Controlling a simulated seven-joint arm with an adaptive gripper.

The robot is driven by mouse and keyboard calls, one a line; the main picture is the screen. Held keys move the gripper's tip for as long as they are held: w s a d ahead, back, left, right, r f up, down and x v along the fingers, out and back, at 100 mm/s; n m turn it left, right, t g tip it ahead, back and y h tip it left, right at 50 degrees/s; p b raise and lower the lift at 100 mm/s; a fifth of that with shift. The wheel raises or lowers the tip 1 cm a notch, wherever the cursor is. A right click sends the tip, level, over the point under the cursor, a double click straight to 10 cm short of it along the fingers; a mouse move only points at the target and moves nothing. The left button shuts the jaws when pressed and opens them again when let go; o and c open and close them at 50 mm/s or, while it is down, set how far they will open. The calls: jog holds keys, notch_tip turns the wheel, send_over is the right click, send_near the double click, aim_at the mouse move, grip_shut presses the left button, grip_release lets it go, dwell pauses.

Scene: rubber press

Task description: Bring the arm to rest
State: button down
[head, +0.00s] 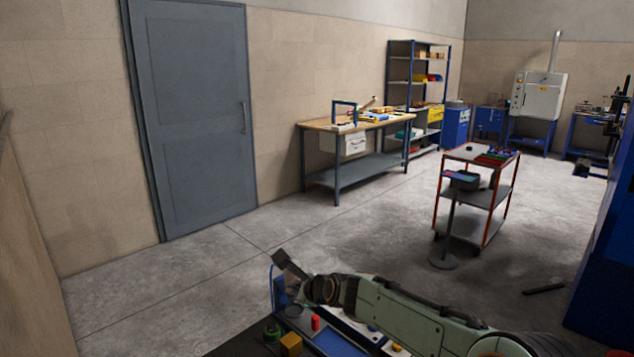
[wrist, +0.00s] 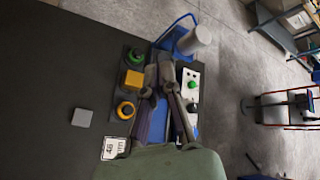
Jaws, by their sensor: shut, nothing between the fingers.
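My gripper (wrist: 166,62) is shut and empty in the wrist view, its two dark fingers meeting at the tips. It hangs over a bench strip with an orange block (wrist: 133,80) and button boxes. My pale green arm shows in the head view, reaching from the lower right to the left across the near bench. Its fingers are hard to make out there. The fingers hide part of the blue item below them in the wrist view.
A white control box with a green button (wrist: 192,85) and a grey cylinder (wrist: 195,40) are close to the fingers. A red-framed cart (head: 478,195) and a workbench (head: 355,125) stand farther off. Open concrete floor (head: 190,285) lies left of the arm.

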jog(key=s+d+r+n+g+h, duration=0.1)
jog(key=s+d+r+n, duration=0.15)
jog(key=s, duration=0.45)
jog(key=s+d+r+n+h, duration=0.2)
jog(key=s+n, duration=0.2)
jog(key=s, duration=0.4)
jog(key=s+d+r+n+g+h, duration=0.1)
jog(key=s+d+r+n, duration=0.15)
jog(key=s, duration=0.45)
jog(key=s+d+f+n+g, duration=0.3)
jog(key=s+n, duration=0.3)
jog(key=s, duration=0.4)
jog(key=s+d+f+n+g, duration=0.3)
jog(key=s+f+n, duration=0.3)
jog(key=s, duration=0.3)
jog(key=shift+s+f+g+h, duration=0.2)
jog(key=shift+s+g+h, duration=0.2)
jog(key=shift+g, duration=0.4)
